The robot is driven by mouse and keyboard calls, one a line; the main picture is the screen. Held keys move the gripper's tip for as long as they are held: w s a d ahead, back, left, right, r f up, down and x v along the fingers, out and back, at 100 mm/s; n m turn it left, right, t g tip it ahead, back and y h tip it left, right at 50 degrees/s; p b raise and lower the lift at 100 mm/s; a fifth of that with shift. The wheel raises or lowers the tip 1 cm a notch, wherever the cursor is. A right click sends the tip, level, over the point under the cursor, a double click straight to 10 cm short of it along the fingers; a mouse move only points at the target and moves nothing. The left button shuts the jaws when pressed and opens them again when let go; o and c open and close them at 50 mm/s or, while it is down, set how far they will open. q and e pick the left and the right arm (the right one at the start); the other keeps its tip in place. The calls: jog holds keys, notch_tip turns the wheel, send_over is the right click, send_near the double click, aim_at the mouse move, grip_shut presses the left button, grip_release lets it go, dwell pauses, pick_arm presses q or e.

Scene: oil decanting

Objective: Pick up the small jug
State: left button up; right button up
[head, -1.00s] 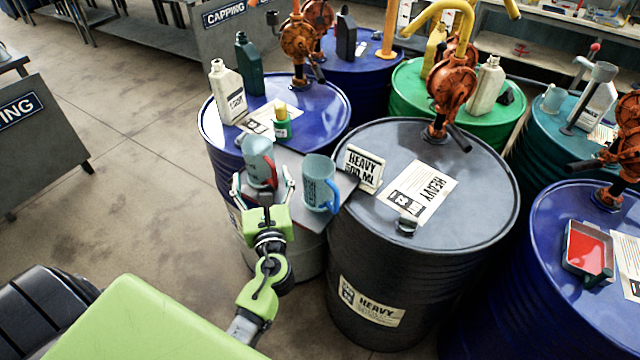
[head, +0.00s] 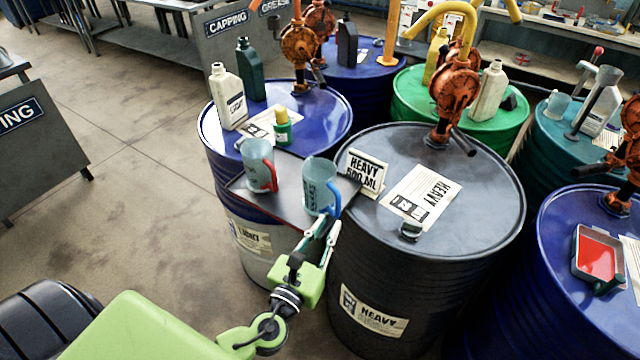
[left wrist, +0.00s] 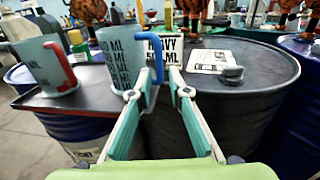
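A translucent jug with a blue handle (head: 318,188) stands upright on the dark tray (head: 288,218) between the drums. A similar jug with a red handle (head: 257,165) stands to its left. Which is the smaller is hard to tell. Both show in the left wrist view, the blue-handled jug (left wrist: 118,58) in the middle and the red-handled jug (left wrist: 44,62) at the left. My left gripper (head: 325,228) is open, close in front of the blue handle. In the left wrist view the handle (left wrist: 156,70) appears between the fingertips, with gaps on both sides. My right gripper is out of view.
A dark drum (head: 470,225) with a "HEAVY 500 ML" sign (head: 366,172), a paper label and a black cap stands right of the tray. A blue drum (head: 325,115) behind carries bottles (head: 228,98) and a green, yellow-capped container (head: 282,128).

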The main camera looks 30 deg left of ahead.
aim_at(337, 208)
pick_arm(q)
jog(key=shift+w, duration=1.05)
jog(key=w, duration=0.1)
jog(key=w+p, duration=0.1)
jog(key=w, duration=0.1)
jog(key=w+p, duration=0.1)
jog(key=shift+w+a+r, duration=0.25)
jog(key=shift+w, duration=0.15)
jog(key=shift+w+f, duration=0.15)
jog(key=shift+w, duration=0.2)
jog(key=shift+s, duration=0.1)
grip_shut()
